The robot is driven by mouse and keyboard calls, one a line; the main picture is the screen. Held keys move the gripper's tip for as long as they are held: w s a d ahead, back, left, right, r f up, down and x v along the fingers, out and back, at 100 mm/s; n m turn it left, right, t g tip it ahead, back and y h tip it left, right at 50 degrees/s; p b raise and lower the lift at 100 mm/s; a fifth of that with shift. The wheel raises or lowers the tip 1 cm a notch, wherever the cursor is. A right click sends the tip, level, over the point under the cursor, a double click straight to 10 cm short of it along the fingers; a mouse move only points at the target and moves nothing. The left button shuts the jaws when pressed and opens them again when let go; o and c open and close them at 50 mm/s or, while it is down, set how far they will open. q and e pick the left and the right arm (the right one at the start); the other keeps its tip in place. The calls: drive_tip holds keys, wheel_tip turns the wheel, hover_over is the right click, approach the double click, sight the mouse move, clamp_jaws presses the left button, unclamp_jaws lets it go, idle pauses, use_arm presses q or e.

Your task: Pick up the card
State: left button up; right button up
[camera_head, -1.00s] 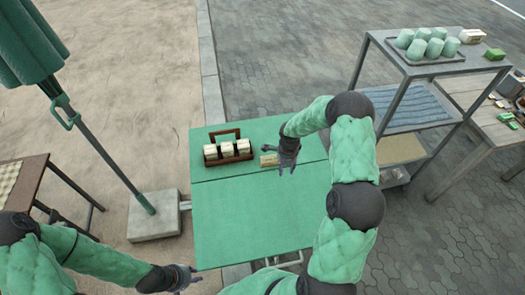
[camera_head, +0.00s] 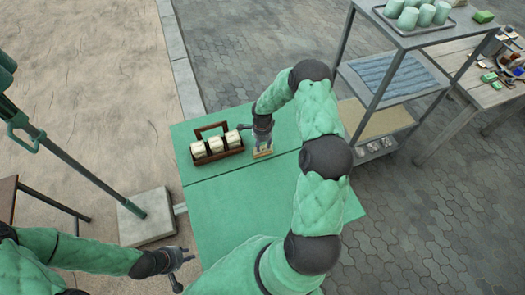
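The small cream and yellow card (camera_head: 262,153) is on the green table (camera_head: 235,222), to the right of the wooden caddy. My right gripper (camera_head: 261,146) points down over the card, its fingers at or against it. The fingers and the card overlap, so I cannot tell whether they grip it or whether the card is off the table. My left gripper (camera_head: 186,270) is off the table's near left side, empty, with its fingers apart.
A wooden caddy (camera_head: 217,154) with white, roll-like items stands at the table's back left. A metal shelf (camera_head: 435,85) with green cups stands at the right. A parasol base (camera_head: 148,220) stands left. The table's front is clear.

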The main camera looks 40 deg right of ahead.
sight(263, 153)
drive_tip(key=shift+w+d+f, duration=0.15)
drive_tip(key=shift+d+f, duration=0.05)
drive_tip(key=shift+f, duration=1.1)
drive_tip(key=shift+w+d+f, duration=0.1)
drive_tip(key=shift+d+f, duration=0.1)
drive_tip(key=shift+f, duration=1.05)
clamp_jaws()
